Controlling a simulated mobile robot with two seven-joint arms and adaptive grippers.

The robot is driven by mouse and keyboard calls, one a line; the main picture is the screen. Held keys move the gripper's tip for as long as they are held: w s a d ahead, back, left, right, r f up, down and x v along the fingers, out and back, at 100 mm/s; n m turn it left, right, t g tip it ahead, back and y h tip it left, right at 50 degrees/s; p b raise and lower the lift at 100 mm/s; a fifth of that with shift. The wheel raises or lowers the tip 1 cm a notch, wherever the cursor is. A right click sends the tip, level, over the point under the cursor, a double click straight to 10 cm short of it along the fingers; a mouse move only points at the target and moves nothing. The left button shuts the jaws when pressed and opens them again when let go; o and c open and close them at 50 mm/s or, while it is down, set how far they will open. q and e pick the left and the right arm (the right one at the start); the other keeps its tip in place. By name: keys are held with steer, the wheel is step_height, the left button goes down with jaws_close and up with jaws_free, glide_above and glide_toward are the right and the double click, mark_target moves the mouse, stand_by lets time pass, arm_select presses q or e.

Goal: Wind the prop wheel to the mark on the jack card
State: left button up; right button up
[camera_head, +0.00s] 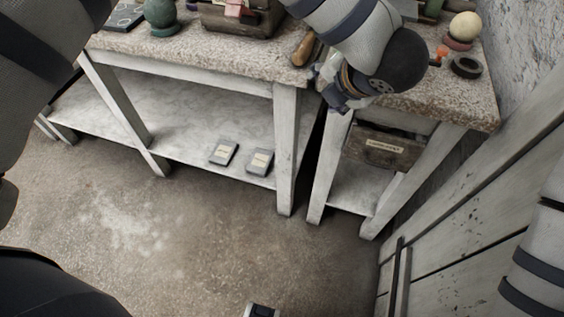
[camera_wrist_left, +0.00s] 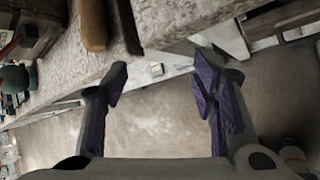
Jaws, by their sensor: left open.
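My left gripper (camera_head: 336,97) is in the gap between the two benches, at the level of their stone tops, beside a wooden handle (camera_head: 303,49). In the left wrist view its fingers (camera_wrist_left: 160,82) are apart with nothing between them, and the handle (camera_wrist_left: 92,25) is at the upper left. Two small grey cards, a left card (camera_head: 223,153) and a right card (camera_head: 260,161), lie on the low shelf. I cannot read them or tell whether either is the jack card. I cannot make out the prop wheel. My right gripper is not identifiable in view.
The left bench top (camera_head: 200,48) holds a green sphere (camera_head: 160,12) and a wooden box (camera_head: 238,22). The right bench holds a pale sphere (camera_head: 465,26), a dark ring (camera_head: 466,67) and a labelled drawer (camera_head: 385,147). A plank panel (camera_head: 470,210) stands right. The floor is open.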

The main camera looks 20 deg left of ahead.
arm_select(q)
steer(key=s+a+f+m+h, duration=0.1)
steer(key=s+a+f+m, duration=0.2)
steer(key=f+m, duration=0.3)
steer(key=s+a+f+m+h, duration=0.1)
steer(key=s+a+f+m, duration=0.2)
steer(key=f+m, duration=0.4)
step_height(320, 180, down, 2)
steer(key=shift+s+f, duration=0.1)
steer(key=shift+s, duration=0.8)
arm_select(e)
steer(key=shift+s+f, duration=0.25)
steer(key=shift+s, duration=0.35)
